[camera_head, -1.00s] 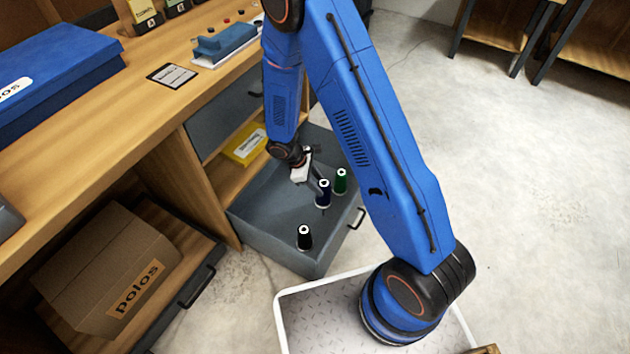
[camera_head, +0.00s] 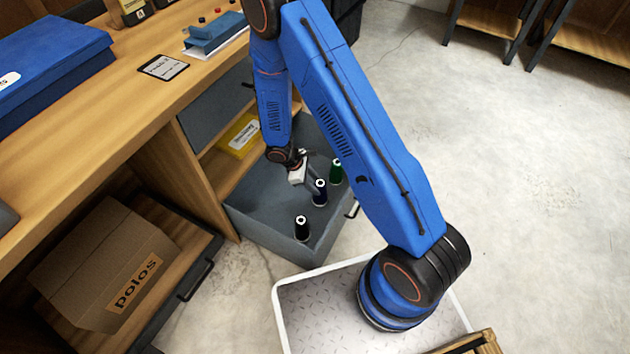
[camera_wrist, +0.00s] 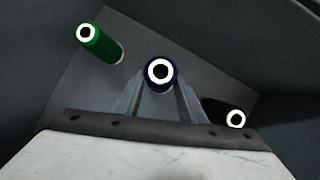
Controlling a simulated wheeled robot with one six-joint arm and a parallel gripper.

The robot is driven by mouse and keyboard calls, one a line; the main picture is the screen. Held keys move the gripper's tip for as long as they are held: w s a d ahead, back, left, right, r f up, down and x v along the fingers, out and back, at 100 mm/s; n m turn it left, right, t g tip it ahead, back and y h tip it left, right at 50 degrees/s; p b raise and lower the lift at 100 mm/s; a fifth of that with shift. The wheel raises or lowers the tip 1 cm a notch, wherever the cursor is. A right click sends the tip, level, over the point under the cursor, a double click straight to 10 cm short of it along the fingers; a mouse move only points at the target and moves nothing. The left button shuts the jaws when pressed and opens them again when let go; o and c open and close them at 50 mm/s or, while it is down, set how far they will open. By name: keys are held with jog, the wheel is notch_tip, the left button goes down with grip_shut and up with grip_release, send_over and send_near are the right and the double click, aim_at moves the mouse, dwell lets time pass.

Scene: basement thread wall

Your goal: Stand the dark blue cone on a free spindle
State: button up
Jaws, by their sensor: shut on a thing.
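The dark blue cone (camera_head: 320,192) stands upright in the open grey drawer, between a green cone and a black cone. Its white top ring faces up in the wrist view (camera_wrist: 160,74). My gripper (camera_head: 314,187) reaches into the drawer from the left of the cone, and its fingers are shut on it. In the wrist view the two fingers (camera_wrist: 159,92) lie on either side of the dark blue cone. Whether its base touches the drawer floor I cannot tell. No spindle can be made out in these frames.
The green cone (camera_head: 337,171) and the black cone (camera_head: 302,228) stand close by in the same drawer (camera_head: 262,226). The drawer walls surround them. The wooden workbench (camera_head: 150,105) is to the left, with a cardboard box (camera_head: 105,262) below. Open concrete floor lies to the right.

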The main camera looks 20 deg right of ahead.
jog(key=shift+f, duration=1.95)
jog(key=o, duration=1.3)
jog(key=shift+a, duration=0.1)
jog(key=v, duration=1.2)
jog(key=shift+r, duration=0.1)
